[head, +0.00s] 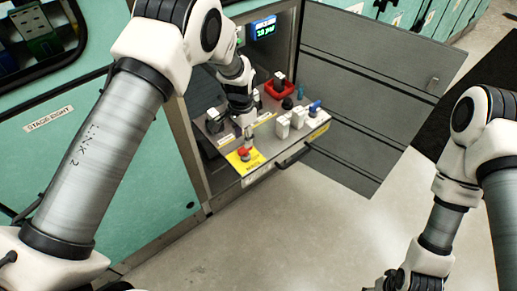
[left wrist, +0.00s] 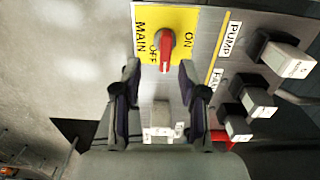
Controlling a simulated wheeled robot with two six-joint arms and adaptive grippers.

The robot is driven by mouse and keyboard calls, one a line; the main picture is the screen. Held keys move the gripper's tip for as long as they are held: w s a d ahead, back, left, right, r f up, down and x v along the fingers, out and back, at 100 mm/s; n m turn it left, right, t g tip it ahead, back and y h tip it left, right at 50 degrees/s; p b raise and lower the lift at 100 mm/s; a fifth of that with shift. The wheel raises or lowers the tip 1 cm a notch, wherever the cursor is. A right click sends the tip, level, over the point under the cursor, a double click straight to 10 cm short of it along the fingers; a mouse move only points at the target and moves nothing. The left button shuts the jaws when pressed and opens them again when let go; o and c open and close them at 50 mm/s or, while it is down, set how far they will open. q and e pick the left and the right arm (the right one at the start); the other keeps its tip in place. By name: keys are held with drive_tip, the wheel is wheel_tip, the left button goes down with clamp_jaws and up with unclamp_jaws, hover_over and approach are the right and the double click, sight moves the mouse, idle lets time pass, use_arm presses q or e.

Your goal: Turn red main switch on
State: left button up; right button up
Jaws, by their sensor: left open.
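The red main switch (left wrist: 166,52) sits on a yellow plate (left wrist: 145,15) marked MAIN, OFF and ON in the left wrist view. Its handle runs up and down the picture between the OFF and ON words; I cannot tell for certain which it is set to. In the head view the red switch (head: 244,152) is at the panel's front corner. My left gripper (left wrist: 158,72) is open, its fingertips on either side of the handle's near end, with gaps visible. In the head view the left gripper (head: 247,132) hangs just behind the switch. My right gripper (head: 398,281) is partly cut off at the bottom edge.
White PUMP and FAN switches (left wrist: 285,58) stand beside the yellow plate. In the head view, several white modules (head: 290,122), a blue knob (head: 315,107) and a red tray (head: 278,91) are on the panel. An open grey door (head: 370,100) stands to the right.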

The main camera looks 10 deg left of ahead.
sight(245, 152)
use_arm(q)
drive_tip(key=shift+w+r, duration=0.15)
drive_tip(key=shift+r, duration=0.35)
drive_tip(key=shift+w+r, duration=0.15)
drive_tip(key=shift+r, duration=0.35)
drive_tip(key=shift+w+f, duration=0.15)
drive_tip(key=shift+f, duration=0.15)
wheel_tip(245, 152, down, 8)
drive_tip(key=shift+w+r+p, duration=0.1)
drive_tip(key=shift+r+p, duration=0.1)
drive_tip(key=shift+p, duration=0.45)
clamp_jaws()
